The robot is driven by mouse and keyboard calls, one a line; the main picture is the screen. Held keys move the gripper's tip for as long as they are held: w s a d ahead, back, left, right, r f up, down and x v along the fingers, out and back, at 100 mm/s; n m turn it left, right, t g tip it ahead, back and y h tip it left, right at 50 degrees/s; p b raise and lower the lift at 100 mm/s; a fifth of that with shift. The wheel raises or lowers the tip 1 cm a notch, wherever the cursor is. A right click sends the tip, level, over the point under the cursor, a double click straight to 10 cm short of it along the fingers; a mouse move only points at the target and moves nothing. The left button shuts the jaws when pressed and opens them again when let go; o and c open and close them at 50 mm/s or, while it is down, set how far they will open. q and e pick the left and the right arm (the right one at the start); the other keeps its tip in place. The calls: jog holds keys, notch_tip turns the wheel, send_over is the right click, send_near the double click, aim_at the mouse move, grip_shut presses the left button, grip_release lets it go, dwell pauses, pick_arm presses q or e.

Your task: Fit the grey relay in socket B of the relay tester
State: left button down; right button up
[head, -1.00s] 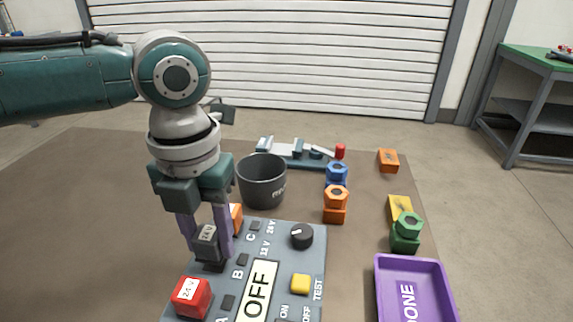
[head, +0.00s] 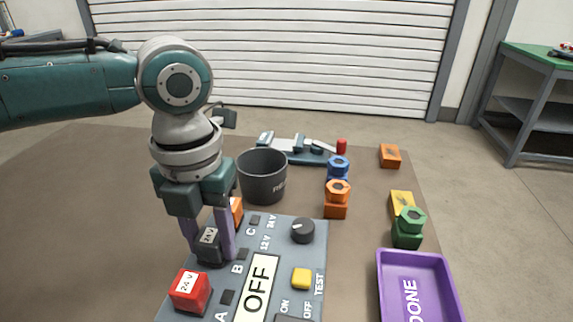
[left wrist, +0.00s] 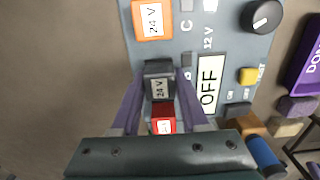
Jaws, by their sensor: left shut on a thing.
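The dark grey relay (head: 209,246), with a 24 V label, is between the fingers of my left gripper (head: 211,250). It stands roughly upright over the socket B place of the relay tester (head: 311,261). Its foot is at or very near the panel; I cannot tell whether it is fully seated. In the left wrist view the relay (left wrist: 159,88) lies between the purple fingers. A red relay (head: 190,290) stands at A and an orange relay (head: 236,211) at C. The tester's display reads OFF. My right gripper is not in view.
A dark cup (head: 263,178) stands behind the tester. Blue (head: 338,166), orange (head: 337,198) and green (head: 408,227) hex-topped pieces stand to the right. A purple DONE tray (head: 418,262) is at the front right. The table's left side is clear.

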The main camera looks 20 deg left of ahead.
pick_arm(q)
jog(key=shift+c, duration=1.7)
grip_release()
notch_tip(320, 180, up, 10)
jog(key=shift+f+p, duration=0.1)
jog(key=shift+p, duration=0.8)
